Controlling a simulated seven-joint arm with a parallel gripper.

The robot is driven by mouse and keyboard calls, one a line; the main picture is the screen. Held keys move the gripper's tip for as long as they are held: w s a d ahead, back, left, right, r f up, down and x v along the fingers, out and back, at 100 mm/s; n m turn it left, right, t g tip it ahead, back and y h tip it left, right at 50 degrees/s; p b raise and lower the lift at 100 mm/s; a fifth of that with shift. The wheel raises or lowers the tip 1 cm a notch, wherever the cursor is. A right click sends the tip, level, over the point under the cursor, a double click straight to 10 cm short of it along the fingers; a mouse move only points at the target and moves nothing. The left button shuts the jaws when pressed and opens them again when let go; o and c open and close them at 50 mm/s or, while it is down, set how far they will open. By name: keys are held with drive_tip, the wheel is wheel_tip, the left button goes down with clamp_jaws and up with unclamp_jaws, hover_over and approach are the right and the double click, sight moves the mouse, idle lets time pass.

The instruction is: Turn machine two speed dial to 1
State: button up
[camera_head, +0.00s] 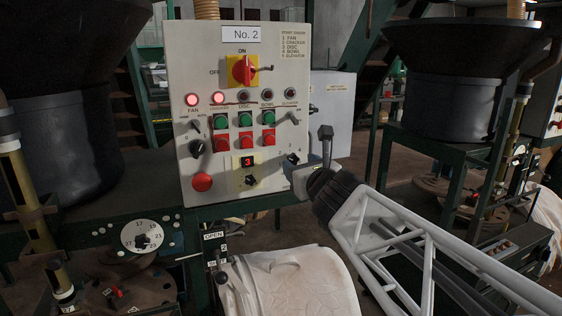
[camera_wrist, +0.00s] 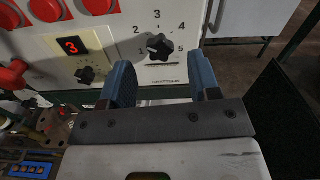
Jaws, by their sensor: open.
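Machine two's grey panel (camera_head: 240,60) carries a "No. 2" sign. At its lower right is a black star-shaped dial (camera_wrist: 160,47) with the numbers 1 to 5 around it; it shows small in the head view (camera_head: 293,158). I cannot tell surely which number it points to. A red display (camera_wrist: 72,46) reads 3, and another dark knob (camera_wrist: 86,75) sits below it. My gripper (camera_wrist: 160,64) is open, with its two blue fingers pointing at the panel. The star dial appears between and just beyond the fingertips. I see no contact.
Lit lamps, green and red buttons (camera_head: 222,143) and a red-yellow switch (camera_head: 243,69) fill the panel left of my gripper. A white bag (camera_head: 290,285) hangs below. A black hopper (camera_head: 440,100) is at the right.

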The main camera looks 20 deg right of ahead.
sight(294, 161)
drive_tip(key=shift+w, duration=1.9)
drive_tip(key=shift+c, duration=0.4)
drive_tip(key=c, duration=0.8)
drive_tip(key=shift+c, duration=0.2)
drive_tip(key=shift+n, duration=0.4)
drive_tip(key=n, duration=1.1)
